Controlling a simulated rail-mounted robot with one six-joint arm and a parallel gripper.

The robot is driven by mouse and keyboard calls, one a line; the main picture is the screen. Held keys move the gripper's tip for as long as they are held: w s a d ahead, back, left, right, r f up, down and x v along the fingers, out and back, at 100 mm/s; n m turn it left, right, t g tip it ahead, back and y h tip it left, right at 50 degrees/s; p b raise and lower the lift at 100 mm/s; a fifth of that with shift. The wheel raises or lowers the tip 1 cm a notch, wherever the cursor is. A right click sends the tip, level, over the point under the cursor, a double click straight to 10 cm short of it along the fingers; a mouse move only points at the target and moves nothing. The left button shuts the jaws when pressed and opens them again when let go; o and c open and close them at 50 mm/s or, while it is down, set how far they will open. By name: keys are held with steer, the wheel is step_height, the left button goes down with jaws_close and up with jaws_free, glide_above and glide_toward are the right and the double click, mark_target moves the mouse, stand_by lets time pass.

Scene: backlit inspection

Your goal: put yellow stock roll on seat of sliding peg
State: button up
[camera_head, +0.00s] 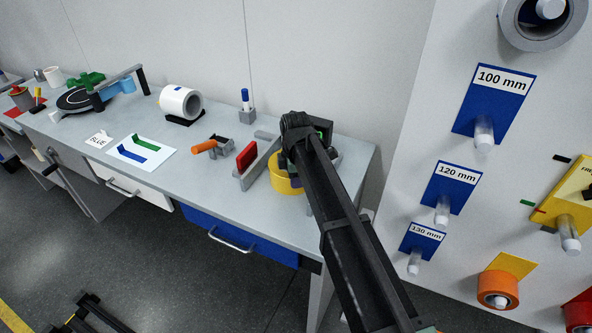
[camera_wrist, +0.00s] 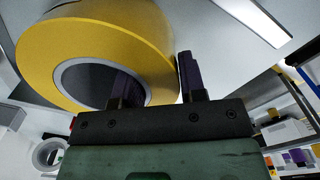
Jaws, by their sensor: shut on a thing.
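The yellow stock roll (camera_head: 281,184) is at the right end of the grey bench, partly hidden behind my arm. In the wrist view the yellow roll (camera_wrist: 150,40) fills the upper left, with its grey hollow core facing me. My gripper (camera_wrist: 157,78) is shut on its ring wall, one finger inside the core and the other outside. I cannot tell whether the roll touches the bench. On the wall panel, a clear peg (camera_head: 569,236) sticks out of a yellow plate (camera_head: 570,205) with coloured marks beside it; I cannot tell whether this is the sliding peg.
Pegs under blue labels for 100 mm (camera_head: 490,100), 120 mm (camera_head: 455,185) and 130 mm (camera_head: 422,240) stick out of the panel. A grey roll (camera_head: 540,40) and an orange roll (camera_head: 497,289) hang there. A red block (camera_head: 246,158) stands on the bench left of the yellow roll.

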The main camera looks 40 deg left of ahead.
stand_by(0.3)
step_height(320, 180, up, 6)
steer(key=p, duration=0.6)
stand_by(0.3)
steer(key=o, duration=0.4)
jaws_close()
